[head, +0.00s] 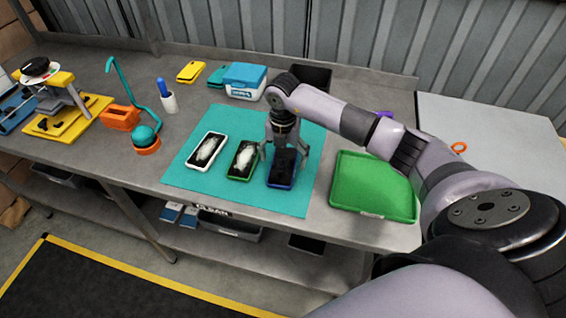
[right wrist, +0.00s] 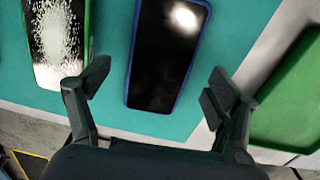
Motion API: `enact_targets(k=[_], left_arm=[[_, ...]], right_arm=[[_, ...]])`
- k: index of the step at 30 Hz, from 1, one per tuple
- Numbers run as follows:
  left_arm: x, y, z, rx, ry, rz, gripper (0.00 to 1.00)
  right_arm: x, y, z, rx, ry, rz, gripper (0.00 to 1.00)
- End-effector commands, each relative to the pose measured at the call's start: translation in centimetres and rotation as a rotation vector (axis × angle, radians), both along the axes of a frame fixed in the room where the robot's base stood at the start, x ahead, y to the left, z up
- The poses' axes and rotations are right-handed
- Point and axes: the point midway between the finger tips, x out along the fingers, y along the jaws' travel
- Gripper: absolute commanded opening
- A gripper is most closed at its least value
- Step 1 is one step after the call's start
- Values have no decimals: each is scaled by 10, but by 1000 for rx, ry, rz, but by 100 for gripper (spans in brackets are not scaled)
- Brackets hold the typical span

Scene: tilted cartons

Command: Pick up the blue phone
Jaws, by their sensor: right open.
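The blue phone (head: 283,170) has a dark screen and a blue rim. It lies on the teal mat (head: 305,205) at the right end of a row of three phones. My right gripper (head: 281,160) is above it, partly covering it in the head view. In the right wrist view, the blue phone (right wrist: 166,55) lies between the open fingers of the right gripper (right wrist: 150,88), which are apart from its sides. A green-rimmed phone (head: 242,160) with a cracked-looking screen lies to its left, and a white phone (head: 207,149) farther left. My left gripper is not seen.
A green tray (head: 373,208) stands right of the mat. A blue and white box (head: 245,80) is behind the mat. The bench's front edge is just before the mat.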

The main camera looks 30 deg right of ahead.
Motion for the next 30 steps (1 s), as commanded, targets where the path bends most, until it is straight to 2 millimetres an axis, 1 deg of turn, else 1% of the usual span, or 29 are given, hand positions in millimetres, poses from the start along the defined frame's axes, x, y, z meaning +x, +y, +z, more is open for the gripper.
enact_targets(k=[1,5,12,30], left_arm=[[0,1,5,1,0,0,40],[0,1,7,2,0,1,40],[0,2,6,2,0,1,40],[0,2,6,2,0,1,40]], right_arm=[[-1,1,-6,1,5,0,83],[-1,1,-18,1,2,1,83],[-1,0,-20,0,0,1,83],[0,0,-19,0,0,1,43]])
